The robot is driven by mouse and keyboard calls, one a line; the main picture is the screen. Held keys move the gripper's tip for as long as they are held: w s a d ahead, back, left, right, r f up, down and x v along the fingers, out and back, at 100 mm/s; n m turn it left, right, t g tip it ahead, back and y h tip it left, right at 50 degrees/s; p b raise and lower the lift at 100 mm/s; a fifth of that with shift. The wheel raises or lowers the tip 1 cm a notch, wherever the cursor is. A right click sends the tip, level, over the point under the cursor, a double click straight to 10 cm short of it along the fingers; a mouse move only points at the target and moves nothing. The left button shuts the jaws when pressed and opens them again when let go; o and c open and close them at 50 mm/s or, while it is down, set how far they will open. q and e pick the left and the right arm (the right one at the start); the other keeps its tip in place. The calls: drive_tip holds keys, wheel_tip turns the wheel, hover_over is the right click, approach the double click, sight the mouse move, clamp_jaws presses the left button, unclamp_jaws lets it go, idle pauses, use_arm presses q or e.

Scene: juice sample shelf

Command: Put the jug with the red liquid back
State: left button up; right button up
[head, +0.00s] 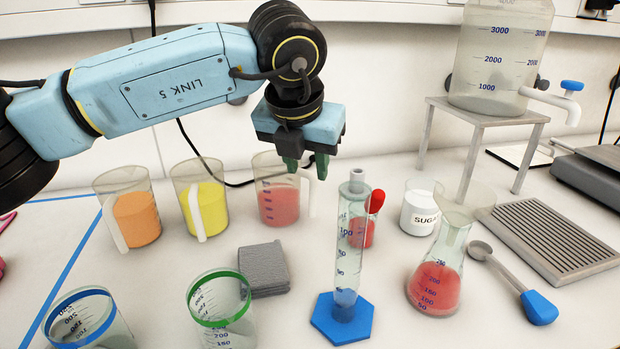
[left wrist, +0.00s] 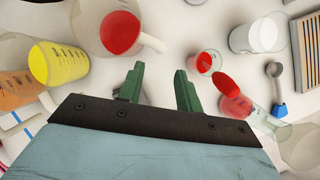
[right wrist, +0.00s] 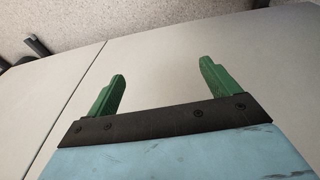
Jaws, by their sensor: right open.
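The jug with the red liquid (head: 279,205) stands upright on the table, right of the orange jug (head: 137,216) and the yellow jug (head: 206,206). Its pale handle faces right. It also shows in the left wrist view (left wrist: 121,33), upper left, beyond the fingertips. My left gripper (head: 308,166) is above the jug's right side, near the top of the handle. In the left wrist view its green fingers (left wrist: 159,70) are apart with nothing held between them. My right gripper (right wrist: 162,68) is open and empty over a bare pale surface.
A tall measuring cylinder (head: 349,245) on a blue base stands right of the jug. Behind it is a small beaker of red liquid (head: 361,232); a red-filled flask (head: 434,286) is farther right. A grey cloth stack (head: 263,269) and a green-rimmed beaker (head: 220,318) lie in front.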

use_arm(q)
drive_tip(key=shift+v, duration=1.65)
